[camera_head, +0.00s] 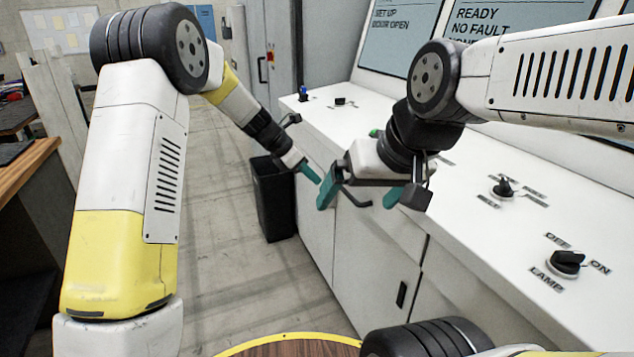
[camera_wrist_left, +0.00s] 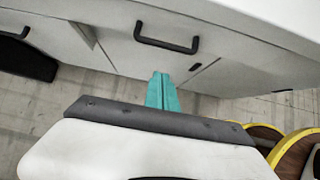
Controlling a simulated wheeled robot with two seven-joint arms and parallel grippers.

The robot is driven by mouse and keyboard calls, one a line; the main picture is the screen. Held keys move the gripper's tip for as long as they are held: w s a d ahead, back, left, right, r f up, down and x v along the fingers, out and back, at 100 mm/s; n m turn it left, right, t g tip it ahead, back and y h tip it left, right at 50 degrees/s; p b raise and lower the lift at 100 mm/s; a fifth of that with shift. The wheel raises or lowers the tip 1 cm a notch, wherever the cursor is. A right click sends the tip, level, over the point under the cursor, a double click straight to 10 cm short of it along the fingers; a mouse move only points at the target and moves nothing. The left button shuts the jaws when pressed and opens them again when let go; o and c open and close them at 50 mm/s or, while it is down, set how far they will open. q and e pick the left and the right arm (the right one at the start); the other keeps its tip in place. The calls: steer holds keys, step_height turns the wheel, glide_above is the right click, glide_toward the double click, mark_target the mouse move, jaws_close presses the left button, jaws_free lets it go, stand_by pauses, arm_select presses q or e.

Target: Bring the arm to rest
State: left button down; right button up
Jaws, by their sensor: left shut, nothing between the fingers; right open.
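My left gripper (camera_head: 312,173) is at the end of the arm that comes in from the left. Its teal fingers are shut together with nothing between them, beside the front of the white console (camera_head: 465,235). In the left wrist view the shut fingers (camera_wrist_left: 162,92) point towards the cabinet front, below a black handle (camera_wrist_left: 167,40). My right gripper (camera_head: 359,199) is open and empty. Its two teal fingers stand apart in front of the console's edge, and its body hides part of the console top.
The console top carries a black lamp knob (camera_head: 566,263), another black knob (camera_head: 503,187) and a blue button (camera_head: 303,91). A black bin (camera_head: 273,205) stands on the floor by the cabinets. A wooden table (camera_head: 28,172) is at the left. Open floor (camera_head: 240,270) lies between.

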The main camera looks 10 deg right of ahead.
arm_select(q)
steer(key=s+a+r+m+t+y, duration=0.2)
steer(key=s+a+r+m, duration=0.8)
steer(key=s+a+r, duration=0.45)
steer(key=s+a+m+t+y, duration=0.1)
steer(key=s+a+m, duration=0.4)
steer(key=s, duration=0.4)
steer(key=s+a+m+t+y, duration=0.1)
steer(key=s+a+m, duration=0.4)
steer(key=s, duration=0.5)
steer(key=shift+a+f+m+y, duration=0.35)
steer(key=shift+m+y, duration=0.25)
steer(key=shift+m, duration=0.2)
